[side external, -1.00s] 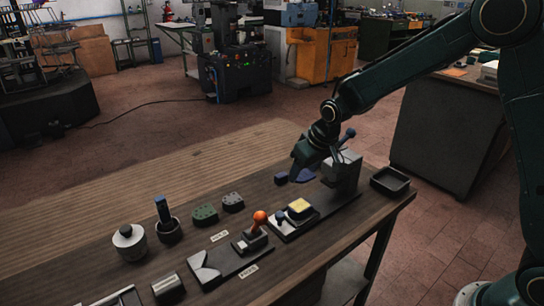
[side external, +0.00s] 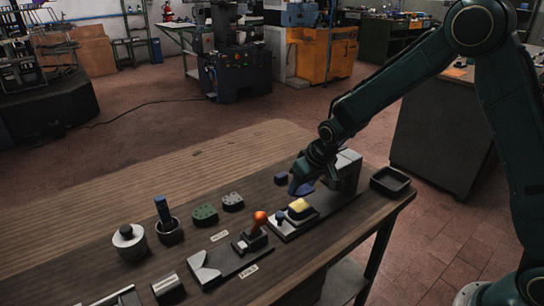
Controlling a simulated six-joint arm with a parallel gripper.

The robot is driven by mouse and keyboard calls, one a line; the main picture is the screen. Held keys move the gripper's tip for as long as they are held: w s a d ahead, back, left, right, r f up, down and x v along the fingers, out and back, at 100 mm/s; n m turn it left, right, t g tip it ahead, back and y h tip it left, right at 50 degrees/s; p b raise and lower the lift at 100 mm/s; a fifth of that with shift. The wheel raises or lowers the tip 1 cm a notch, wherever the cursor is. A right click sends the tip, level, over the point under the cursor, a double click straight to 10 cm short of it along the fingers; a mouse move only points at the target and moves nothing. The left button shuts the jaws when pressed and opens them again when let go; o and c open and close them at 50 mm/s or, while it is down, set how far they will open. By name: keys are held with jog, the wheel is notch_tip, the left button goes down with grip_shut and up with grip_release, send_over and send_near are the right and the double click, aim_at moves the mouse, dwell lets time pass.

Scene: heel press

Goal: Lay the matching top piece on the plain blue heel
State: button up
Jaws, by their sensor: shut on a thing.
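My gripper (side external: 298,186) is in the side external view, pointing down at the far part of the bench. It is shut on a blue piece (side external: 305,189), which shows just right of the fingers; the fingers partly hide it. A plain dark blue block (side external: 281,179) lies on the bench just left of the gripper, apart from the held piece. It may be the blue heel, but its shape is too small to tell. A yellow piece (side external: 299,205) sits on a dark fixture in front of the gripper.
A grey upright block (side external: 348,172) stands close right of my gripper, and a black tray (side external: 390,181) is beyond it. Green (side external: 205,214) and grey (side external: 232,201) dotted pieces lie left. An orange-knobbed lever (side external: 260,218) stands in front.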

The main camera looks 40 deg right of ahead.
aim_at(305, 192)
jog(key=shift+f, duration=2.1)
jog(key=shift+f, duration=0.6)
jog(key=o, duration=1)
jog(key=shift+o, duration=0.2)
jog(key=v, duration=1.3)
jog(key=shift+s+r, duration=0.2)
jog(key=shift+r, duration=0.1)
